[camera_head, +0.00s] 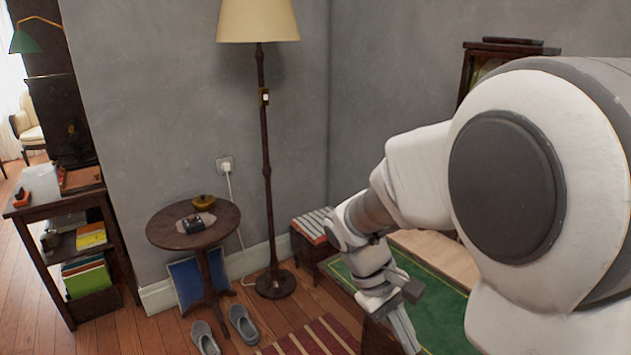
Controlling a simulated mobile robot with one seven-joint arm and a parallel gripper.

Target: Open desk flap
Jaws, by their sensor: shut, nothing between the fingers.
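A desk surface with a green panel and thin gold border (441,312) shows at the lower right, largely hidden by my arm. A pale wooden surface (437,243) lies just behind the green panel. I cannot tell which part is the flap or whether it is open. My gripper (405,330) points downward in front of the green panel, shut and empty. Its tips are near the bottom edge of the view, and I cannot tell whether they touch the desk.
A floor lamp (266,150) and a small round table (165,232) stand left of the desk. Grey shoes (242,325) and a striped rug (312,338) lie on the floor. Striped items (312,226) sit on a low stand. A bookshelf (62,290) is far left.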

